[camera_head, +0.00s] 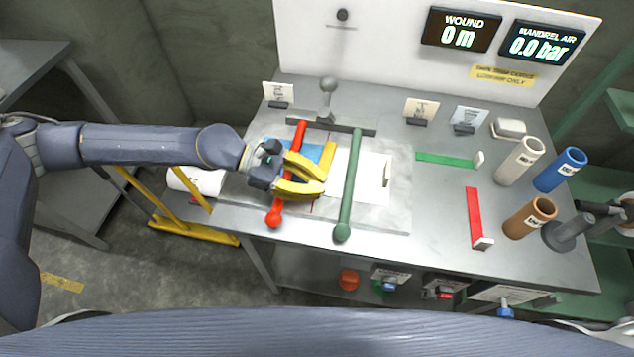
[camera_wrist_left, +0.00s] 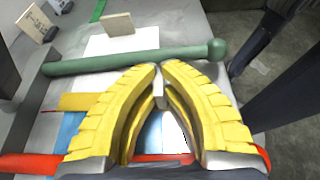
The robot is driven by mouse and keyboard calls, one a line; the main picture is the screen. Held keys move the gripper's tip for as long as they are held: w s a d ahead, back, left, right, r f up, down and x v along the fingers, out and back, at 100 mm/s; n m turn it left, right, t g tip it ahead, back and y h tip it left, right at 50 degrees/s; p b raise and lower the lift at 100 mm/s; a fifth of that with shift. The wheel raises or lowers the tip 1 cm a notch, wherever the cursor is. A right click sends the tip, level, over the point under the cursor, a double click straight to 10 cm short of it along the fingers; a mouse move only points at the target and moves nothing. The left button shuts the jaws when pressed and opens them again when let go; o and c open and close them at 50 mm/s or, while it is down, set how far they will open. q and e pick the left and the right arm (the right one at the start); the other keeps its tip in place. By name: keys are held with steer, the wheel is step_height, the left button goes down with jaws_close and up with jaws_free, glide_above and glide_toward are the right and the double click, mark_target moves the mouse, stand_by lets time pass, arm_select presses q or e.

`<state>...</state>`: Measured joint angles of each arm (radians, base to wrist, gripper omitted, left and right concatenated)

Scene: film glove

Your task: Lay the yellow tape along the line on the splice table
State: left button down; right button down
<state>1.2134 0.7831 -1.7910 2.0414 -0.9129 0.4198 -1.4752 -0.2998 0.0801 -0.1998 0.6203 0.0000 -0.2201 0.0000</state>
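The yellow tape (camera_head: 328,157) is a short strip on the splice table (camera_head: 398,215), where the blue film (camera_head: 308,151) and white film (camera_head: 373,180) meet between a red bar and a green bar. It also shows left of the fingers in the left wrist view (camera_wrist_left: 78,101). A thin dark red line shows beside the strip, partly hidden by my fingers. My left gripper (camera_head: 324,181) has yellow fingers, with tips nearly together around a small pale tab (camera_wrist_left: 160,90) at the strip's near end. Whether the strip lies flat is unclear. My right gripper is not in view.
The red bar (camera_head: 299,135) and green bar (camera_head: 351,175) flank the gripper. Green tape (camera_head: 445,160) and red tape (camera_head: 474,215) lie to the right. White, blue and brown cylinders (camera_head: 529,217) stand at the right edge. A panel with displays rises behind.

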arm_select(q)
steer(key=shift+f, duration=0.15)
steer(key=c, duration=2)
jaws_free()
steer(key=o, duration=0.5)
steer(key=shift+a, duration=0.1)
steer(key=v, duration=1.1)
steer(key=shift+w+a, duration=0.1)
steer(key=shift+a, duration=0.3)
steer(key=shift+w, duration=0.1)
